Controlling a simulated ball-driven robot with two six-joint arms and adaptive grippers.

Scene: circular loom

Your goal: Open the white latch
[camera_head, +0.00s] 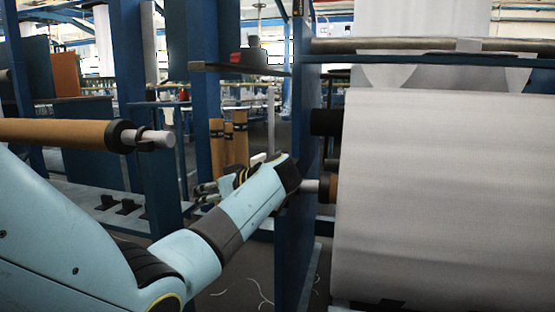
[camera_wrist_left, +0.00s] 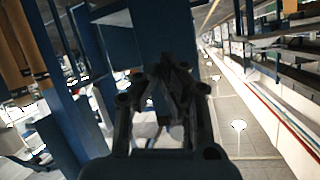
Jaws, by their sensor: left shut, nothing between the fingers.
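I cannot make out the white latch for certain in either view. My left arm reaches from the lower left of the head view toward the blue upright (camera_head: 294,235) beside the fabric roll; its gripper is largely hidden there behind the wrist. In the left wrist view, my left gripper (camera_wrist_left: 172,66) is dark, with its fingers together and nothing seen between them. A blue panel (camera_wrist_left: 112,43) lies beyond the fingers. My right gripper is in neither view.
A large white fabric roll (camera_head: 440,195) fills the right of the head view. A brown roller (camera_head: 55,133) with a metal end juts in from the left. Blue posts (camera_head: 162,185) stand near the arm. Tiled floor (camera_wrist_left: 245,130) shows in the wrist view.

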